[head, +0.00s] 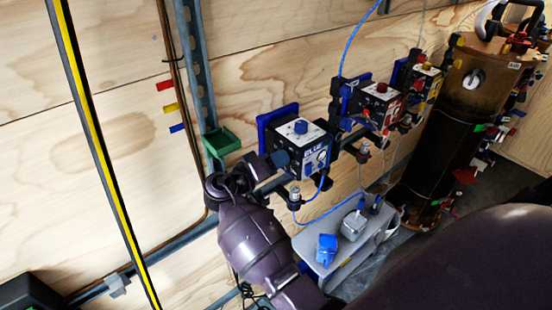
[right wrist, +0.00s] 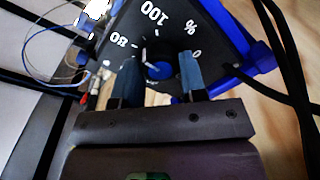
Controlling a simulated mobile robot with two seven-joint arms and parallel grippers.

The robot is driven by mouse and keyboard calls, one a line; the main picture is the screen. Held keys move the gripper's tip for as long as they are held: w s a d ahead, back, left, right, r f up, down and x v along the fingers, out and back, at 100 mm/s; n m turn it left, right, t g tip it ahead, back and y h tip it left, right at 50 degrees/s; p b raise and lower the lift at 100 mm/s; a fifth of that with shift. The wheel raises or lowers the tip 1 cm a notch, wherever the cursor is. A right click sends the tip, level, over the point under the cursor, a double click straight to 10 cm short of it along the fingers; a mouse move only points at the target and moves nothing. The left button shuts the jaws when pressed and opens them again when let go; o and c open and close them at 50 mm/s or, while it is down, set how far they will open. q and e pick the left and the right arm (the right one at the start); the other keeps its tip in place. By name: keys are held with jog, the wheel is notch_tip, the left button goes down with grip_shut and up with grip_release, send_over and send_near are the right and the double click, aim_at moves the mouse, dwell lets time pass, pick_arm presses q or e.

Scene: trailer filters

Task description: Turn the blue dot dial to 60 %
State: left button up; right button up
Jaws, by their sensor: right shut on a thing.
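The blue-labelled control box (head: 313,160) hangs on the wall rail in the head view. In the right wrist view, its dark face carries a printed scale with %, 0, 80 and 100. The blue dot dial (right wrist: 158,71) sits on that face, with its blue cap between my fingers. My right gripper (right wrist: 158,78) is shut on the dial, with a blue-padded finger on each side. In the head view my right gripper (head: 270,164) reaches the box's left side and hides the dial there. The dial's exact setting cannot be read. My left gripper is not in view.
A second blue knob (head: 301,127) tops the box. Red (head: 381,103) and yellow (head: 424,80) boxes hang to the right, beside a brown cylinder (head: 455,110). A green bin (head: 221,142) is close on the left. Blue tubing and a grey case (head: 345,240) lie below.

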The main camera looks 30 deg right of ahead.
jog(key=n+g, duration=0.1)
jog(key=n, duration=0.9)
jog(key=shift+w+p, duration=0.1)
jog(key=shift+p, duration=0.2)
jog(key=shift+n, duration=0.3)
jog(key=o, duration=0.9)
